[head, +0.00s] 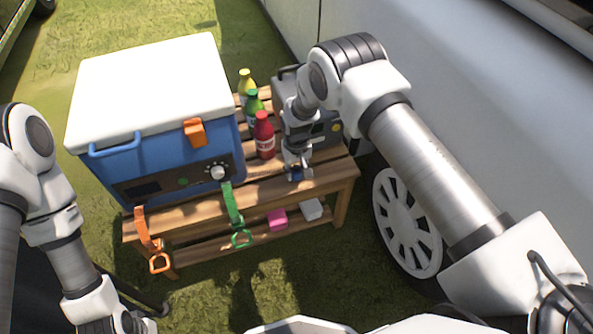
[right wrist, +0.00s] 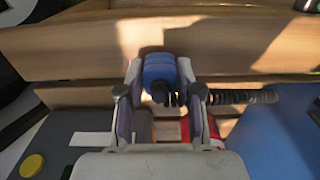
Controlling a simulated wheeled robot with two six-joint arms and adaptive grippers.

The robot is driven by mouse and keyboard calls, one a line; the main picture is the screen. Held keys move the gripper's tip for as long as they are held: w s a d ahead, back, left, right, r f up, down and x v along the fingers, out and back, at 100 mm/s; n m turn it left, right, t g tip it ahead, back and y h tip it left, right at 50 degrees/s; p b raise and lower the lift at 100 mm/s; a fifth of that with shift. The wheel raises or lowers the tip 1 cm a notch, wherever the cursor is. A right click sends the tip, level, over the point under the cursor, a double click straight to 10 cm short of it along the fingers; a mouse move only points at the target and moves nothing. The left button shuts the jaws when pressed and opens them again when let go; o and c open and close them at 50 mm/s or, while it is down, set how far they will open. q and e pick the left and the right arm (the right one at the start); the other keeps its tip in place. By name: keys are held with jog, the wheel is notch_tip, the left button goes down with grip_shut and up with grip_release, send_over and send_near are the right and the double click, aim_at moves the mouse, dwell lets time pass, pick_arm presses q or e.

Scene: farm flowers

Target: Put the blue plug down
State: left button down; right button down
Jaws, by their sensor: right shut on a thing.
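The blue plug (right wrist: 160,70) is between the fingers of my right gripper (right wrist: 160,80), which is shut on it. In the head view the plug (head: 296,174) is small and partly hidden by the right gripper (head: 297,168), at the front part of the wooden table (head: 270,188), right of the red bottle. I cannot tell whether the plug touches the wood. A dark coiled cord (right wrist: 243,97) shows beside the plug in the right wrist view. My left arm is at the lower left of the head view; its gripper end is at the bottom edge and its fingers are unclear.
A blue cooler (head: 180,168) with a white lid fills the table's left. Red (head: 264,137), green (head: 254,108) and yellow (head: 246,82) bottles stand beside it. A grey box (head: 327,128) is behind my gripper. Pink (head: 277,219) and white (head: 311,209) blocks lie on the lower shelf.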

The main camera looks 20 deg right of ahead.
jog(key=shift+f+b, duration=0.3)
jog(key=shift+f, duration=0.25)
jog(key=c, duration=0.8)
grip_release()
jog(key=shift+o, duration=0.2)
